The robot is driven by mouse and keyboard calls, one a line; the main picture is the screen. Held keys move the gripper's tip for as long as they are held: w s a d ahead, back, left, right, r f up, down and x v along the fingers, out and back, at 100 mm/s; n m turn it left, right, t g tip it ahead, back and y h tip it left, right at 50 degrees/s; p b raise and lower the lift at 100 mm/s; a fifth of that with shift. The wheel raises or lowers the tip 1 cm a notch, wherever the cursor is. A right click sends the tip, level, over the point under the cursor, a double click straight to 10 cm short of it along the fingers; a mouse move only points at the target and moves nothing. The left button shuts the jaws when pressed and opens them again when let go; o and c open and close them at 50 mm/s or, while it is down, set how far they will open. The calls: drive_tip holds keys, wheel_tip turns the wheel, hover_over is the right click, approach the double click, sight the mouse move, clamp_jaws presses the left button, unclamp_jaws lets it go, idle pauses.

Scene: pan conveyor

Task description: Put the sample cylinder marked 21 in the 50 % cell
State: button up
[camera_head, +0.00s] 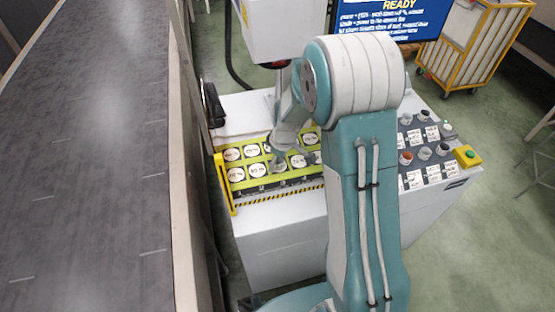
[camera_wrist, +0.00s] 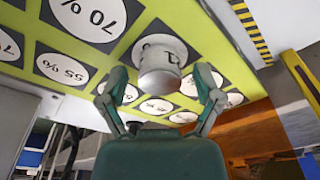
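A pale grey-white sample cylinder (camera_wrist: 160,68) stands on a cell of the yellow-green board (camera_wrist: 185,12) in the wrist view. A small dark mark shows on its side, but I cannot read the number. It covers the label of its cell. My gripper (camera_wrist: 161,76) has one finger on each side of the cylinder, with a visible gap on both sides. In the head view my gripper (camera_head: 289,150) is over the middle of the board (camera_head: 243,164), and the cylinder is partly hidden there. Nearby cells read 70 % and 55 %.
Several other sample cylinders stand by printed cards on a dark panel (camera_head: 418,137) at the right, near a yellow box with a green button (camera_head: 467,156). A conveyor (camera_head: 90,150) runs along the left. A white machine head (camera_head: 283,28) hangs behind the board.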

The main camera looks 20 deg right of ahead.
sight(281, 161)
drive_tip(key=r, duration=0.5)
drive_tip(key=s+r, duration=0.1)
drive_tip(key=r, duration=0.1)
drive_tip(key=shift+d+r, duration=0.4)
drive_tip(key=s+r+m+t, duration=0.2)
drive_tip(key=s+r+m, duration=0.2)
drive_tip(key=s+r, duration=0.5)
drive_tip(key=s+r+m+t+h, duration=0.1)
drive_tip(key=s+r+m+t, duration=0.1)
drive_tip(key=s+r+m, duration=0.3)
drive_tip(key=s+r, duration=0.4)
drive_tip(key=s, duration=0.6)
drive_tip(key=shift+a, duration=0.35)
drive_tip(key=shift+s+d+r, duration=0.1)
